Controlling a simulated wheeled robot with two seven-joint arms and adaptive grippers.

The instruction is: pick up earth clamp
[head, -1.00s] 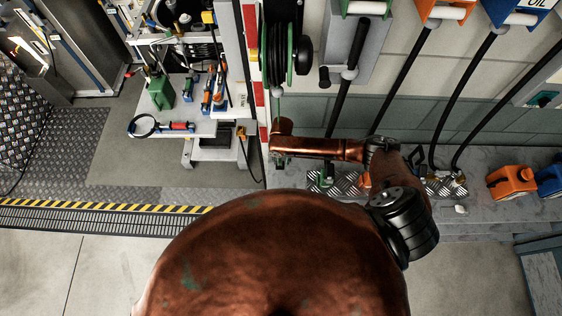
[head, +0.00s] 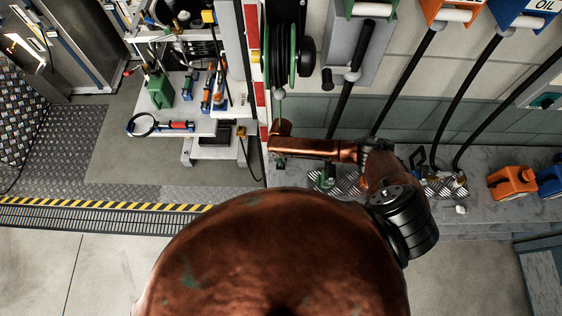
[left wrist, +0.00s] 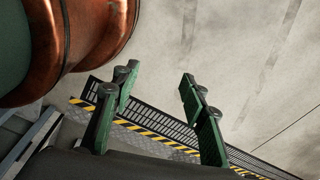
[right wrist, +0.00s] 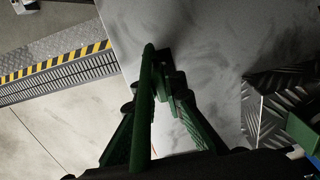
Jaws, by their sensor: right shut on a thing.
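My right gripper (right wrist: 158,88) has green fingers that converge in the right wrist view on a small dark piece (right wrist: 166,66), which I take to be the earth clamp. A green rod or cable (right wrist: 146,105) runs up in front of the fingers there. The clamp's full shape is hidden. In the head view a green cable hangs from the reel (head: 285,45) to the end of my right arm; the clamp is not clear there. My left gripper (left wrist: 157,84) shows in the left wrist view, fingers wide apart, empty, above the floor. My body hides it in the head view.
A grey ledge with tread plates (head: 345,185) lies below the wall hoses. An orange can (head: 511,182) stands on it at right. A workbench (head: 195,115) with tools and a green can (head: 160,91) stands at left. A striped floor edge (head: 100,203) crosses the left floor.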

